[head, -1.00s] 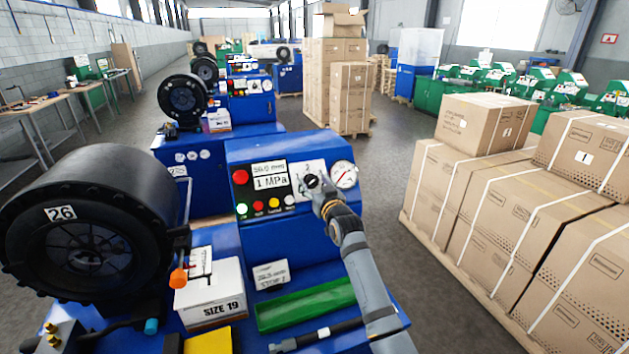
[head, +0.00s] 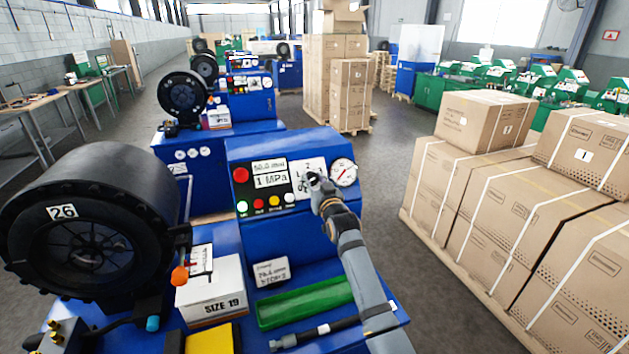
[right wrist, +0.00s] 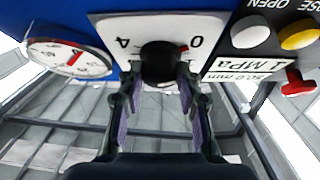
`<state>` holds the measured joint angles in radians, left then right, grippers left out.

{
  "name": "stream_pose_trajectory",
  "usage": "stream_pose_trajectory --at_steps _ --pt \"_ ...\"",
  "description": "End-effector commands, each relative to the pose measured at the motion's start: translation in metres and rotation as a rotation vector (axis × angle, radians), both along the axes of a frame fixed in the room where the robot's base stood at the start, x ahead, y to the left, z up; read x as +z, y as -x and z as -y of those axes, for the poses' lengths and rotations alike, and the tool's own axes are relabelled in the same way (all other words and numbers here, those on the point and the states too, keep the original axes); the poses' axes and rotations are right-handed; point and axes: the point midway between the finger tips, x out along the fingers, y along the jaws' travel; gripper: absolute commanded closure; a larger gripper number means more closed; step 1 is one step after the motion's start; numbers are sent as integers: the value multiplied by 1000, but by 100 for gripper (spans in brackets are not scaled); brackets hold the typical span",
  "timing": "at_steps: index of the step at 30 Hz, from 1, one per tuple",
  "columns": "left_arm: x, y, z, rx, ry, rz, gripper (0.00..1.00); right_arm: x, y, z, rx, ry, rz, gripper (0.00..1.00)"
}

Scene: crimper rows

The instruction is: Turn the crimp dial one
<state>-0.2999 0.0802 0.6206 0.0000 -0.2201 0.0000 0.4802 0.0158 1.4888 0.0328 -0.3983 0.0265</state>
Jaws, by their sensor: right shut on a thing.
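The crimp dial (right wrist: 160,64) is a black knob on a white plate on the blue machine's sloped panel. The plate shows the figures 4 and 0 in the right wrist view. My right gripper (right wrist: 160,88) is shut on the dial, one finger on each side. In the head view my right gripper (head: 316,183) reaches the panel from below right and hides most of the dial. The display (head: 271,180) beside it reads 1 MPa. My left gripper is not in view.
A pressure gauge (head: 343,172) sits right of the dial. A red button (head: 241,175) and several small coloured buttons lie to its left. Below are a green tray (head: 305,303) and a SIZE 19 box (head: 211,291). Stacked cartons (head: 490,215) stand across the aisle.

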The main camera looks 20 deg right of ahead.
Motion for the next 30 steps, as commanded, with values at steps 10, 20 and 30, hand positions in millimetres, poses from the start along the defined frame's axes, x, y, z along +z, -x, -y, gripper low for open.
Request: stream_pose_trajectory --at_steps 10,20,30 --pt "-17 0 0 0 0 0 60 -5 0 -3 -122 -184 -3 97" --pt "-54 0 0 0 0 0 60 -3 0 -4 -224 -339 -8 97" --pt "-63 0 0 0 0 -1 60 1 -1 -4 -262 -392 -13 97"
